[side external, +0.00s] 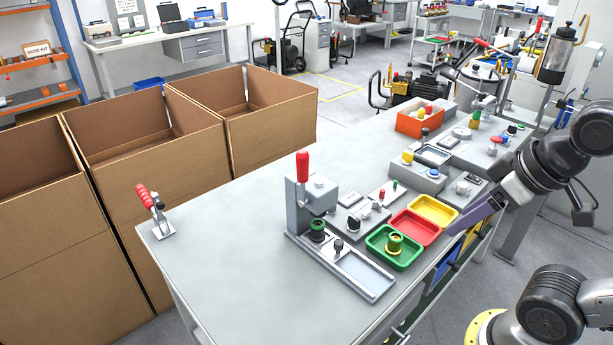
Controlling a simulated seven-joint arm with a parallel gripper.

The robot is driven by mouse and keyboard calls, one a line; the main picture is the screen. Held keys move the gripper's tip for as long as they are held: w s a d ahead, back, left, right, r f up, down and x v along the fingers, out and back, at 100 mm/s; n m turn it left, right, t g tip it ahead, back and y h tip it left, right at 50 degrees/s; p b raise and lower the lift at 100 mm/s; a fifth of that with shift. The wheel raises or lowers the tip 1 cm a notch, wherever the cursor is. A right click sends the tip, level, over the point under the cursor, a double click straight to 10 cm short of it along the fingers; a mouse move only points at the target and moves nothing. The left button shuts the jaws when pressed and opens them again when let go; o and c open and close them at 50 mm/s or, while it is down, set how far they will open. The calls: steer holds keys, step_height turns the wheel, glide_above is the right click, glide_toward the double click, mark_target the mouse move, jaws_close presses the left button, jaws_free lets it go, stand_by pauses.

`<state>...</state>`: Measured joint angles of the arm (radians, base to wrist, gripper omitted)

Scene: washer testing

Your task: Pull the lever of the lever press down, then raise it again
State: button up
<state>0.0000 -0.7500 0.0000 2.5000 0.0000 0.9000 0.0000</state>
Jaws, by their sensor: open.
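The lever press (310,197) is a grey upright block on a long grey base plate near the table's front. Its red-handled lever (302,166) stands upright on the left side of the block. A dark green round part (317,231) sits under the press head. My gripper (478,220) is at the right, over the table's right edge and well apart from the press. It is open, and its fingers are small and partly merged in this view. Nothing shows between them.
Green (378,253), red (411,236) and yellow (437,208) trays lie right of the press; the green one holds a round part. Small switch boxes and an orange bin (411,124) stand behind. A red-handled clamp (153,208) is at the left corner. The table's front left is clear.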

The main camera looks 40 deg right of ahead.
steer(key=w+a+r+n, duration=0.1)
steer(key=w+a+r, duration=0.1)
steer(key=w+r, duration=1)
steer(key=n+g, duration=0.1)
glide_above(306, 154)
steer(key=s+d, duration=0.1)
steer(key=s, duration=0.3)
steer(key=f, duration=0.2)
steer(key=shift+y, duration=0.4)
steer(key=x, duration=1.3)
steer(key=shift+s+a+f, duration=0.1)
steer(key=shift+s+f, duration=0.05)
steer(key=shift+f, duration=0.25)
jaws_close()
steer(key=shift+r, duration=0.1)
